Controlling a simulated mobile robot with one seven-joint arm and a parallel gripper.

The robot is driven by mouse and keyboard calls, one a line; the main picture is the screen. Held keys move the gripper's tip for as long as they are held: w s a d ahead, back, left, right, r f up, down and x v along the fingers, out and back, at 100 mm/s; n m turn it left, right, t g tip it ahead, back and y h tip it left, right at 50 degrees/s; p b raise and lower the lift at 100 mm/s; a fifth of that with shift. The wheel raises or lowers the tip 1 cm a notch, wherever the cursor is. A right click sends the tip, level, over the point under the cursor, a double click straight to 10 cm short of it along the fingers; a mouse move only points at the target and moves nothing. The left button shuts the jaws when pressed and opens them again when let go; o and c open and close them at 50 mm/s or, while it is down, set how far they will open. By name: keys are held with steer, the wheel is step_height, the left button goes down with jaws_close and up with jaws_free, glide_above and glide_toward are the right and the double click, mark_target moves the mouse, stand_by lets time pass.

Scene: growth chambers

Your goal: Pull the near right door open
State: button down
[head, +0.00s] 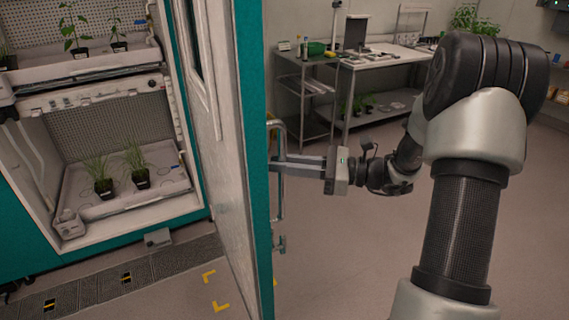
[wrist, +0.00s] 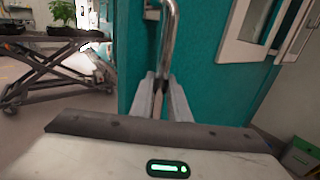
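The teal door (head: 252,150) stands wide open, seen nearly edge-on, with its white inner face (head: 215,130) turned toward the open chamber on the left. Its metal bar handle (head: 279,200) is on the outer side, facing right. My gripper (head: 280,163) reaches it from the right and looks shut around the upright bar. In the wrist view, the handle (wrist: 168,40) runs down between the two fingers (wrist: 162,92), with the teal door face (wrist: 210,75) behind. The exact finger contact is partly hidden.
The chamber holds potted plants on an upper shelf (head: 85,68) and a lower tray (head: 150,203). A metal table (head: 375,62) with lab items stands behind my arm. The floor right of the door (head: 350,260) is clear.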

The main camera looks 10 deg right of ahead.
steer(key=c, duration=1.7)
jaws_free()
steer(key=shift+w+a, duration=0.1)
steer(key=shift+w, duration=0.2)
steer(key=shift+s, duration=0.1)
steer(key=v, duration=1.7)
steer(key=shift+s+d, duration=0.1)
steer(key=shift+d, duration=0.15)
